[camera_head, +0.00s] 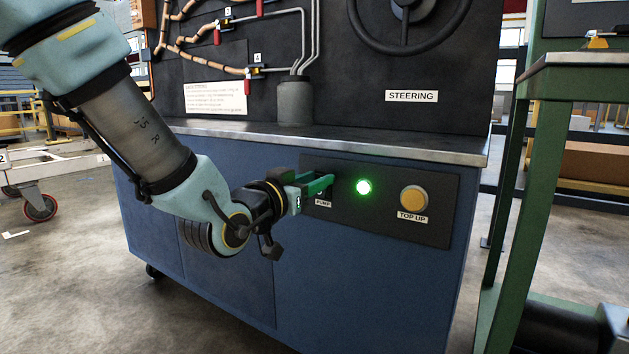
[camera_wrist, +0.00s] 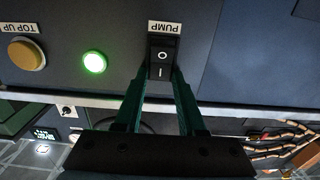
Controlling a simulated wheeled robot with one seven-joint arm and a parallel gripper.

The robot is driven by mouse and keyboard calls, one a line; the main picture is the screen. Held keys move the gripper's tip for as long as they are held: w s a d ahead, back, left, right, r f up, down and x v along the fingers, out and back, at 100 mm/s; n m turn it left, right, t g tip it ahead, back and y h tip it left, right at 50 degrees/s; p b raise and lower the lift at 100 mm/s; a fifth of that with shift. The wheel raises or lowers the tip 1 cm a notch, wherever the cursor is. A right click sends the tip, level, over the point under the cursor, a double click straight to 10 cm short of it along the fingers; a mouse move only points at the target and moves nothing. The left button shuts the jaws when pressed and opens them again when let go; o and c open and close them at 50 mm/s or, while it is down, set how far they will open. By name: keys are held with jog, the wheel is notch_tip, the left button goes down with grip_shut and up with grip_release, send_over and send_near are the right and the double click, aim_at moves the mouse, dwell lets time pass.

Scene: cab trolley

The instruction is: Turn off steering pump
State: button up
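The pump switch (camera_wrist: 163,58) is a black rocker marked O and I below a PUMP label (camera_wrist: 166,27) in the upside-down wrist view. My gripper (camera_wrist: 161,76) has its two green fingers at the switch's two sides, with the rocker showing between their tips. I cannot tell whether the fingers touch it. In the head view my gripper (camera_head: 328,184) reaches the left part of the black control panel and hides the switch. The green lamp (camera_head: 363,187) beside it is lit, and it also glows in the wrist view (camera_wrist: 95,62).
A yellow TOP UP button (camera_head: 414,199) sits right of the lamp. A metal worktop edge (camera_head: 400,149) juts out above the panel. A STEERING sign (camera_head: 411,96) and a steering wheel (camera_head: 408,20) are on the board above. A green-framed bench (camera_head: 509,180) stands at right.

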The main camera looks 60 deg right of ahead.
grip_shut()
jog(key=h+b, duration=0.1)
jog(key=b, duration=0.3)
jog(key=f+h+b, duration=0.1)
jog(key=h+b, duration=0.1)
jog(key=b, duration=0.3)
jog(key=h+b, duration=0.2)
jog(key=b, duration=0.2)
jog(key=shift+a+f+b, duration=0.25)
jog(key=shift+b, duration=0.05)
jog(key=shift+r, duration=0.1)
